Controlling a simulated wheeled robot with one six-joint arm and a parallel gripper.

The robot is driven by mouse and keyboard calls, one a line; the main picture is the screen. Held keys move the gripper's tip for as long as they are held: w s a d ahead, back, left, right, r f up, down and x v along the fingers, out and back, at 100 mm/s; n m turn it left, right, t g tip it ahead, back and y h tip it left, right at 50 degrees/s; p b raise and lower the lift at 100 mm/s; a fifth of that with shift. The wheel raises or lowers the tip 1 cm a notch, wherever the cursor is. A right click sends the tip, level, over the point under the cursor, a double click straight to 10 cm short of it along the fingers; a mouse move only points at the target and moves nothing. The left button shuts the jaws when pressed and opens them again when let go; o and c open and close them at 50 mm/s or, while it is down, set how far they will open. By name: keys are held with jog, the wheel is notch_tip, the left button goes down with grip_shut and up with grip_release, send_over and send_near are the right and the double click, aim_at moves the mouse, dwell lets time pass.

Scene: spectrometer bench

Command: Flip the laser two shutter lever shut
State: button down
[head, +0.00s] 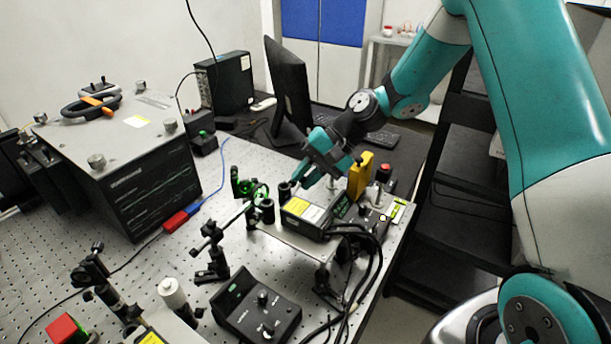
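A black laser box with a yellow label (302,211) sits on a raised plate at the right of the bench. An upright yellow piece (360,176) stands at its back right; I cannot tell whether it is the shutter lever. My teal gripper (318,178) hangs over the back of this box, just left of the yellow piece. Its fingertips are small and partly lost among the dark parts. I cannot tell whether they touch anything. Another yellow label (151,338) shows at the bottom edge. No marking that I can read says which laser is two.
A black control box with knobs (257,307) stands in front, with black cables (371,262) beside it. Optic mounts (212,236) stand left of the laser. A monitor (288,85) is behind my gripper. The perforated bench top (150,265) has free room at left.

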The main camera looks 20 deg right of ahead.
aim_at(288, 189)
jog(key=shift+s+a+h, duration=0.1)
jog(key=shift+h, duration=0.2)
jog(key=shift+s+a+r+n+t+h, duration=0.3)
jog(key=shift+a+r+t+h, duration=0.15)
jog(key=shift+t+h, duration=0.4)
jog(key=shift+s+a+r+n+t+h+b, duration=0.25)
jog(key=shift+t+h+b, duration=0.1)
jog(key=shift+h, duration=0.25)
jog(key=shift+s+a+r+n+t+h+b, duration=0.1)
jog(key=shift+s+a+n+t+h+b, duration=0.15)
jog(key=shift+h, duration=0.3)
jog(key=t+h+b, duration=0.1)
jog(key=s+a+h+b, duration=0.1)
jog(key=shift+a+r+n+t+h, duration=0.15)
jog(key=shift+r+n+t+h, duration=0.05)
jog(key=shift+n+t+h, duration=0.15)
jog(key=shift+s+a+r+n+t+h+b, duration=0.1)
jog(key=shift+s+a+n+t+h+b, duration=0.25)
jog(key=shift+t+h+b, duration=0.6)
jog(key=shift+a, duration=0.15)
jog(key=c, duration=1.1)
grip_release()
jog(key=shift+r, duration=0.15)
